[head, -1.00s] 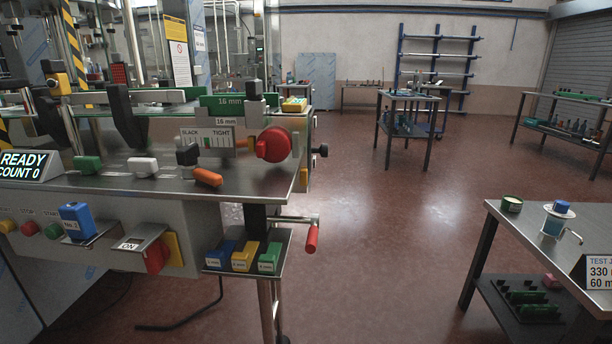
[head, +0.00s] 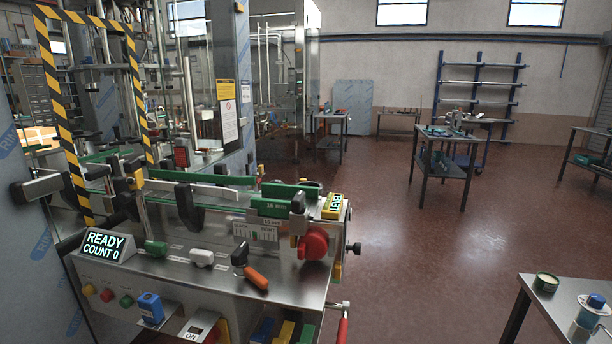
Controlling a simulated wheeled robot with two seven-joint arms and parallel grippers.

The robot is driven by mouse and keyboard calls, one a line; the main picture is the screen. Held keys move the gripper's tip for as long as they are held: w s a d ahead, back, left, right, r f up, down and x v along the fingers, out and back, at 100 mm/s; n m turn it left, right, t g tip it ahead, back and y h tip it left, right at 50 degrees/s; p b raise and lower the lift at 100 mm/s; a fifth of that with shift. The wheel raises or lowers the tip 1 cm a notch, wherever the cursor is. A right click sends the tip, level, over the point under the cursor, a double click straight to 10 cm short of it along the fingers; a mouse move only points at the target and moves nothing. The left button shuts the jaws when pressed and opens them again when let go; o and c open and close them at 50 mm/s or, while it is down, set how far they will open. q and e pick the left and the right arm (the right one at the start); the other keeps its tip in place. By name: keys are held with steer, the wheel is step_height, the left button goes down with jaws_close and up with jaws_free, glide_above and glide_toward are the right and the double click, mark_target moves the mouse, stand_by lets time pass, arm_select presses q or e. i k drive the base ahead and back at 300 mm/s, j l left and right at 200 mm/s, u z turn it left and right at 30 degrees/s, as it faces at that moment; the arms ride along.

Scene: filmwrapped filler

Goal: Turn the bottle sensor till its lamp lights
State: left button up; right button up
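No part is clearly marked as the bottle sensor. A small yellow and black block (head: 135,180) on a post stands at the left end of the conveyor and may be it; no lit lamp can be made out on it. The conveyor (head: 210,205) runs along the steel machine with green and white side rails. A display (head: 106,244) on the machine's left front reads READY, COUNT 0. Neither of my grippers is in view.
Green, white and black-orange levers sit on the steel deck (head: 200,275), with a red knob (head: 314,243) at its right end. A striped guard frame (head: 57,110) stands at the left. A side table (head: 560,300) is at the lower right. The red floor between is clear.

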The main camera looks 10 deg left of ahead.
mark_target(135, 178)
steer(key=u, duration=1.3)
